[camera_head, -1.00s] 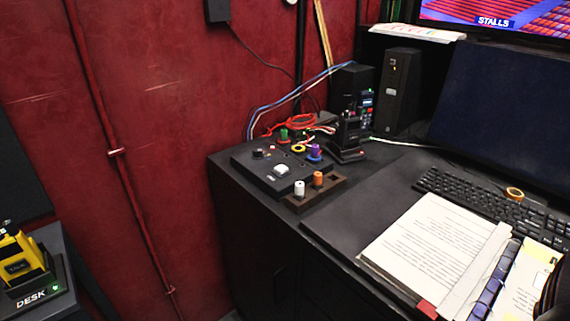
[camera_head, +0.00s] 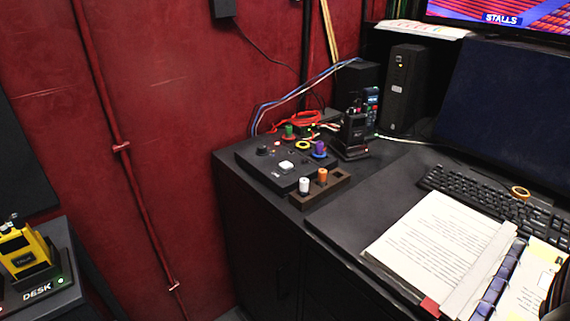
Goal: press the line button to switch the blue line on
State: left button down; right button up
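A black control panel (camera_head: 262,168) lies on the left end of the dark desk. A pale square button (camera_head: 286,166) sits on its top, and a small red light shows near its back edge. I cannot read the small label on the panel, so I cannot tell for sure which part is the line button. No clear blue light shows on the panel. Neither of my grippers is in view; a dark curved shape at the right edge is cut off and I cannot tell what it is.
A wooden block with white and orange plugs (camera_head: 320,187) stands in front of the panel. An open binder (camera_head: 440,245) and keyboard (camera_head: 490,200) fill the right. A yellow radio (camera_head: 24,252) sits at lower left.

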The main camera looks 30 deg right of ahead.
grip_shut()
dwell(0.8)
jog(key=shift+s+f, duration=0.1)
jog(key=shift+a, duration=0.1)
